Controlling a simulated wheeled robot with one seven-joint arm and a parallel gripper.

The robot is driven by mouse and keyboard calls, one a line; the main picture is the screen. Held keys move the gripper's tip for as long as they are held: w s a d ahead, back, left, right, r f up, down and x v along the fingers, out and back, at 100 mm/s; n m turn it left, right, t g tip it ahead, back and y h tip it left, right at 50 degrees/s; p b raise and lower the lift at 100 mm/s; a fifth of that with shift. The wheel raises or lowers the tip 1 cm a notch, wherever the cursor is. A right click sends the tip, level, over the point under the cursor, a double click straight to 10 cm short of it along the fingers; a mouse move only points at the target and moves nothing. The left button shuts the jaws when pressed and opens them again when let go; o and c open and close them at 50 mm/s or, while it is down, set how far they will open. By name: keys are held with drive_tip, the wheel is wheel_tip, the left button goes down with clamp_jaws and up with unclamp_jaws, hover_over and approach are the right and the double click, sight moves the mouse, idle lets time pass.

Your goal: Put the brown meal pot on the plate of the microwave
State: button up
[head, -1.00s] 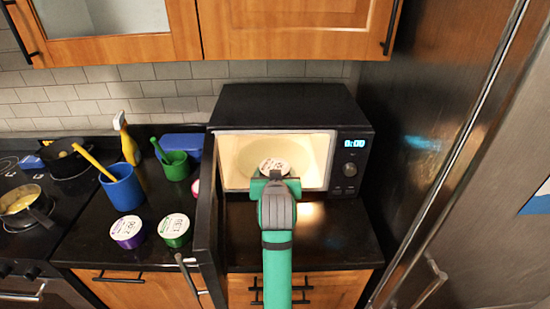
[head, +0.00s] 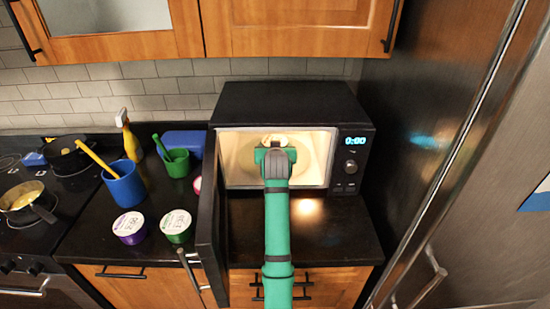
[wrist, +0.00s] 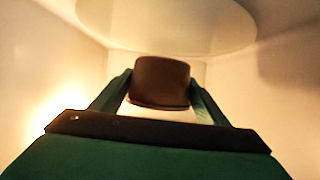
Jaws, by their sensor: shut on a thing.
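My gripper (head: 273,150) is inside the open microwave (head: 290,104), shut on the brown meal pot (wrist: 160,82). In the head view only the pot's pale lid (head: 273,138) shows above my gripper. In the wrist view the pot's brown side sits between the two green fingers. The round pale plate (wrist: 170,22) fills the top of the wrist view, beyond the pot. In the head view my gripper hides much of the plate.
The open microwave door (head: 208,215) stands just left of my arm. Left of it are a purple pot (head: 130,227), a green pot (head: 176,226), a blue cup (head: 124,184) and a green cup (head: 177,163). A steel fridge (head: 450,150) stands at right.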

wheel_tip(320, 180, down, 4)
drive_tip(key=shift+f, duration=0.2)
drive_tip(key=shift+w+f, duration=0.2)
drive_tip(key=shift+f, duration=0.05)
drive_tip(key=shift+f, duration=0.15)
drive_tip(key=o, duration=1.3)
drive_tip(key=shift+o, duration=0.2)
drive_tip(key=shift+s, duration=0.15)
drive_tip(key=v, duration=1.2)
